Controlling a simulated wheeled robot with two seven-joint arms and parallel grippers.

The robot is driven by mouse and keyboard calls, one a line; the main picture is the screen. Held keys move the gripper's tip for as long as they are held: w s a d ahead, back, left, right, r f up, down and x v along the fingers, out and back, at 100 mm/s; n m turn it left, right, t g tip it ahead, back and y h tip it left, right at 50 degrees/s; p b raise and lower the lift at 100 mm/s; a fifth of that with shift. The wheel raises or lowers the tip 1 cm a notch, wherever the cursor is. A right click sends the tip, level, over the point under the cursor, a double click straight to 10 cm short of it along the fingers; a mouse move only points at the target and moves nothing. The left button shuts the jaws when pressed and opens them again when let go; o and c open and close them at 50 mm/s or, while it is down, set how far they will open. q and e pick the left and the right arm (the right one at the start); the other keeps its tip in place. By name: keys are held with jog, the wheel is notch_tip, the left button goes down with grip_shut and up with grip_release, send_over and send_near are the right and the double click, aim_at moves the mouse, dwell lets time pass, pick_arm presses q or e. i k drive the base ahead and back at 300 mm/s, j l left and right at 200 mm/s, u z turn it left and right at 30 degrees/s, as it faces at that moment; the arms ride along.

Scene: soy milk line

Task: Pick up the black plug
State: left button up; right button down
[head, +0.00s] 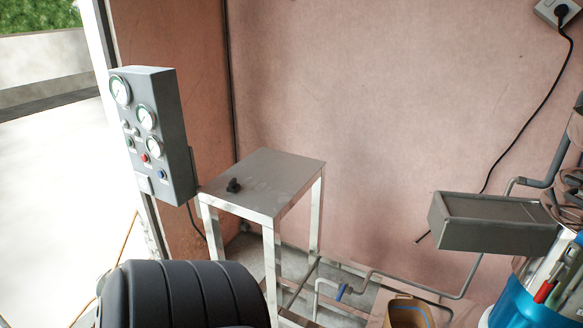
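A small black object that looks like the black plug (234,185) lies on the metal table (285,165), near its left edge. It is too small to make out its prongs or a cord. Another black plug (561,11) sits in a wall socket at the top right, with a black cord hanging down the wall. Neither of my grippers is in view.
A grey gauge box (173,115) stands close at the table's left. A grey metal box (495,222), pipes and a blue container (520,300) crowd the right. A black ribbed shape (190,295), unclear to me, fills the bottom left. The tabletop is otherwise clear.

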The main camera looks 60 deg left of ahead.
aim_at(232, 187)
jog(key=u, duration=2.4)
